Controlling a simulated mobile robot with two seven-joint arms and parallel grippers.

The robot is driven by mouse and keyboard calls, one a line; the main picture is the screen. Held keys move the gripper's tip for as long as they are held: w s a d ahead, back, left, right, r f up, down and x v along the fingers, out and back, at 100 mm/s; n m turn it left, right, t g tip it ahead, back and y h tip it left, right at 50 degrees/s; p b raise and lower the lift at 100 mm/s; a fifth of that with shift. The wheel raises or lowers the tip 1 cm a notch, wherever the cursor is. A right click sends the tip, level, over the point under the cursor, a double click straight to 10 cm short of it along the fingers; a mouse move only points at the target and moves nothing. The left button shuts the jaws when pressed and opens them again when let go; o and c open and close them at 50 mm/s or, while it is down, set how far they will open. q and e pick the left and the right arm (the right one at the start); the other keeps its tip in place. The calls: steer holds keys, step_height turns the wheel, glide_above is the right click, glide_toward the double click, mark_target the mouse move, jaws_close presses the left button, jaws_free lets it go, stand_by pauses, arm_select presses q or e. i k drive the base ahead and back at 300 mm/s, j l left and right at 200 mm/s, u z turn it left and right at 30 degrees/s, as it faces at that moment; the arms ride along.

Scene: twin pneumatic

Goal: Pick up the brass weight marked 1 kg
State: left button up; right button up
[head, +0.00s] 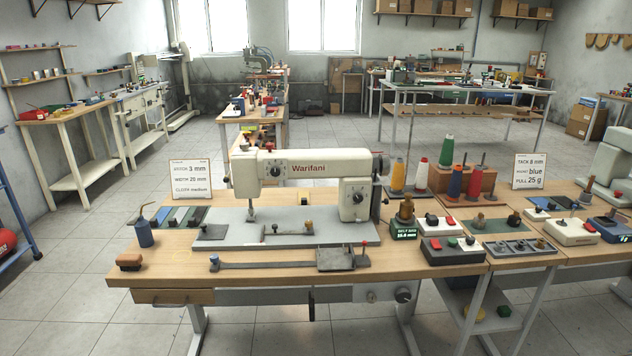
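No marking "1 kg" can be read on any object at this size. A brass-brown, knobbed, weight-like piece (405,208) stands upright on or just behind a small dark box with a green display (404,233), right of the sewing machine (305,175). I cannot tell which of these is the 1 kg weight. Neither of my grippers shows in the head view.
The wooden bench (170,283) has free room along its front left. Thread spools (397,175) stand behind the brass-brown piece. A dark oil can (144,232) stands at the left.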

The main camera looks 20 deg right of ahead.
mark_target(407, 208)
steer(key=i+l+z, duration=0.15)
steer(key=l, duration=0.25)
steer(key=i+l+z, duration=0.1)
steer(key=l, duration=0.3)
steer(key=i+l+z, duration=0.15)
steer(key=l, duration=0.2)
